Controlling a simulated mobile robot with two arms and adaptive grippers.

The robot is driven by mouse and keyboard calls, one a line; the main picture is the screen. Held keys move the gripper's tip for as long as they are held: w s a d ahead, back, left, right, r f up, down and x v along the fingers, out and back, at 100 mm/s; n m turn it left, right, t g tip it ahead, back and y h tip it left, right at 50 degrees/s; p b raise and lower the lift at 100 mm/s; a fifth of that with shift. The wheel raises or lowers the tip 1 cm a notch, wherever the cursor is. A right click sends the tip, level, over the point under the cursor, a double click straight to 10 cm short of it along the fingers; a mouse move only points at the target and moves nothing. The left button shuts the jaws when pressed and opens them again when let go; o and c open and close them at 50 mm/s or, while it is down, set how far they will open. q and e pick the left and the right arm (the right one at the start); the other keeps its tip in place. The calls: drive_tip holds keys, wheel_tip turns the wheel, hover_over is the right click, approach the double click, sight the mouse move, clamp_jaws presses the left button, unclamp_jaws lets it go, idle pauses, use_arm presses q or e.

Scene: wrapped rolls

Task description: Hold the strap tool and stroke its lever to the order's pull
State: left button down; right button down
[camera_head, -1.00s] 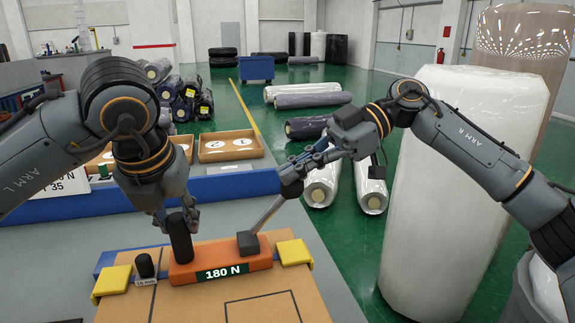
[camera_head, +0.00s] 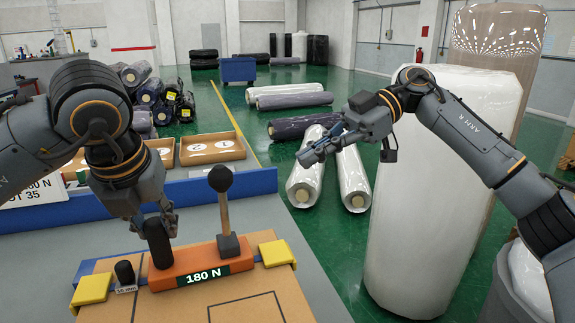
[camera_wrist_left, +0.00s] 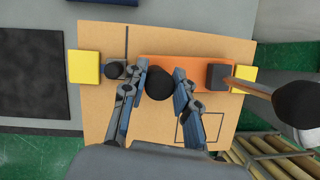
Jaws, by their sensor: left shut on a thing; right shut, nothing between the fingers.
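The orange strap tool (camera_head: 176,270) with a "180 N" label (camera_head: 204,277) lies on the cardboard box (camera_head: 250,300) over a blue strap. Its black upright grip (camera_head: 157,243) is between the fingers of my left gripper (camera_head: 160,222), which is shut on it; the left wrist view shows a finger on each side of the grip (camera_wrist_left: 159,82). The tool's lever (camera_head: 224,212) stands nearly upright with a black knob (camera_head: 220,179) on top. My right gripper (camera_head: 306,157) is shut and empty, to the right of the knob and apart from it.
Yellow corner pieces (camera_head: 93,289) (camera_head: 277,253) sit at both box edges. A small black knob (camera_head: 124,271) marked "15 mm" stands left of the tool. Cardboard trays (camera_head: 212,148) are behind the blue rail (camera_head: 245,182). A tall white wrapped roll (camera_head: 430,200) stands at right.

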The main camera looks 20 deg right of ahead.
drive_tip(key=shift+v, duration=1.6)
use_arm(q)
drive_tip(key=shift+d, duration=0.1)
use_arm(e)
drive_tip(key=shift+r, duration=0.1)
idle(0.4)
use_arm(q)
drive_tip(key=c, duration=1)
unclamp_jaws()
use_arm(e)
drive_tip(key=shift+s, duration=0.1)
use_arm(q)
drive_tip(key=shift+o, duration=0.2)
